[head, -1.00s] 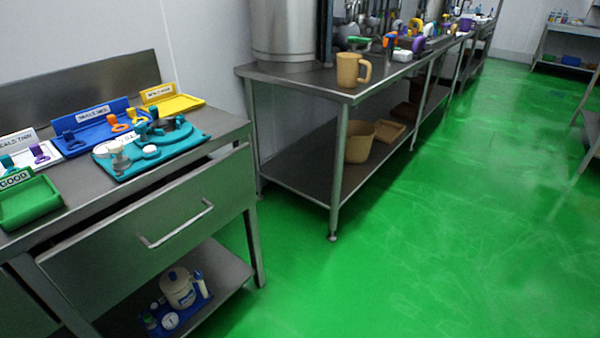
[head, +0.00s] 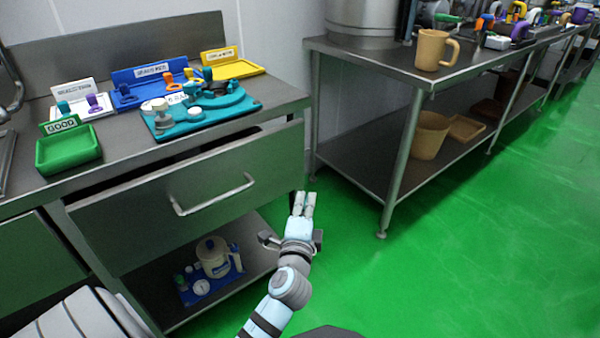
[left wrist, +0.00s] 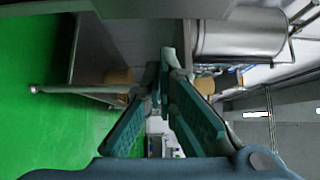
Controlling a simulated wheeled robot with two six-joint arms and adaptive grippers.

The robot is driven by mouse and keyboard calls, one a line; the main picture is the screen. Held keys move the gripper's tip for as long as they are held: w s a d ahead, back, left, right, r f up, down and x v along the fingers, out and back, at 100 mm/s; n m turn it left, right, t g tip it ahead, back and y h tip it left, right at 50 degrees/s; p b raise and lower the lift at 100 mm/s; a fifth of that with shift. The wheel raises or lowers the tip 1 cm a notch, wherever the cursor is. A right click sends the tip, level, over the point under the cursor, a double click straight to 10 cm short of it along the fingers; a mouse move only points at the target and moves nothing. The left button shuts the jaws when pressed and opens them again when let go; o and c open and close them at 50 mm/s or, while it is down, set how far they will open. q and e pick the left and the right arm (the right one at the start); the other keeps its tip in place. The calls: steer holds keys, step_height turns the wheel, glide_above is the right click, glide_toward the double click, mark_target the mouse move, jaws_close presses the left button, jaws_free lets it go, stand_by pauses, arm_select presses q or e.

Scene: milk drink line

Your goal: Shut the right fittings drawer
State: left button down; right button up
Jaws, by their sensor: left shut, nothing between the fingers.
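The right fittings drawer (head: 130,213) is in the steel bench at the left of the head view. Its grey front stands out from under the bench top, with a dark gap above it, so it is partly open. Its bar handle (head: 213,196) is on the front and nothing touches it. My left gripper (head: 303,203) is to the right of the drawer front, apart from it, pointing forward. It is shut and empty. Its fingers (left wrist: 165,65) meet at the tips in the left wrist view. My right gripper is not in view.
The bench top (head: 215,140) bears a green tray (head: 68,150), a teal fixture (head: 205,112) and other trays. A blue tray (head: 215,282) with a white pot is on the lower shelf. A second steel table (head: 370,75) stands right. The green floor (head: 480,240) is clear.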

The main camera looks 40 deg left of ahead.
arm_select(q)
steer(key=a+b+x, duration=0.1)
steer(key=x, duration=0.3)
steer(key=s+b+x, duration=0.1)
steer(key=x, duration=0.3)
steer(key=a+b+x, duration=0.1)
steer(key=b+x, duration=0.1)
steer(key=x, duration=0.2)
steer(key=shift+a+r, duration=0.2)
steer(key=shift+a, duration=0.3)
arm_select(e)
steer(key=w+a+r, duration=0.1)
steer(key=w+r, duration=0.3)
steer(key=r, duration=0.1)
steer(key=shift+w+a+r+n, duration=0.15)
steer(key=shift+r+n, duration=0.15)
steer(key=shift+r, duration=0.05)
